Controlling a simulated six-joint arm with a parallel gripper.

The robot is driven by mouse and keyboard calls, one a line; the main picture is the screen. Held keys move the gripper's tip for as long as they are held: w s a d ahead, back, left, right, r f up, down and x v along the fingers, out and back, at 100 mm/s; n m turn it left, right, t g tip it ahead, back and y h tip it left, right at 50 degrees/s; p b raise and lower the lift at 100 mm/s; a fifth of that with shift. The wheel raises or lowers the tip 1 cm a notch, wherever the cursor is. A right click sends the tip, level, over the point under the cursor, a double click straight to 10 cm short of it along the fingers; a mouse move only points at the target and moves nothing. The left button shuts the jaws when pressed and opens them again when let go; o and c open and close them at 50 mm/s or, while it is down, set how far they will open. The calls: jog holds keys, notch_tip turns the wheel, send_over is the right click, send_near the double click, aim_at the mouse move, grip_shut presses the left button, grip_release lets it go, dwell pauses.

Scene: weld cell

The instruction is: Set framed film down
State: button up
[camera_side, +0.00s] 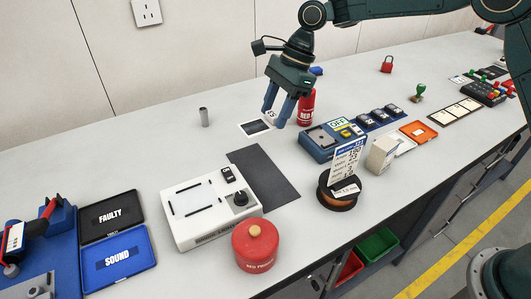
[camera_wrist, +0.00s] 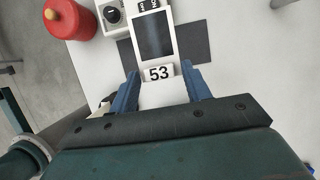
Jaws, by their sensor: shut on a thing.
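The framed film (camera_side: 256,128) is a dark film in a white frame with a tab numbered 53. My gripper (camera_side: 278,118) points downward and is shut on the tab end of the frame. In the wrist view, the framed film (camera_wrist: 153,35) extends from between the blue fingers of my gripper (camera_wrist: 160,75) and overlaps the dark mat (camera_wrist: 198,40). In the side view it shows beyond the mat (camera_side: 265,175), so it appears to be held above the table. The exact height is hard to tell.
A white box with a knob (camera_side: 190,212) stands beside the mat, with a red pot (camera_side: 255,247) in front. A black FAULTY tray (camera_side: 110,234) and blue SOUND tray (camera_side: 118,280) lie at left. A red bottle (camera_side: 308,106) and blue device (camera_side: 325,147) are right of my gripper.

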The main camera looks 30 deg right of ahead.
jog(key=w+d+m+t, duration=0.15)
jog(key=w+d, duration=0.25)
jog(key=d, duration=0.4)
jog(key=w+d+m, duration=0.3)
jog(key=w+d, duration=0.1)
jog(key=d, duration=0.4)
jog(key=m+t+h, duration=0.1)
jog(key=m+t, duration=0.1)
jog(key=m, duration=0.3)
send_over(341, 114)
jog(key=s+d, duration=0.1)
notch_tip(341, 114, down, 6)
jog(key=shift+n, duration=0.25)
jog(key=shift+f, duration=4.45)
jog(key=shift+f, duration=0.15)
jog(key=o, duration=1)
jog(key=shift+c, duration=0.2)
jog(key=v, duration=1.2)
jog(key=shift+r, duration=0.25)
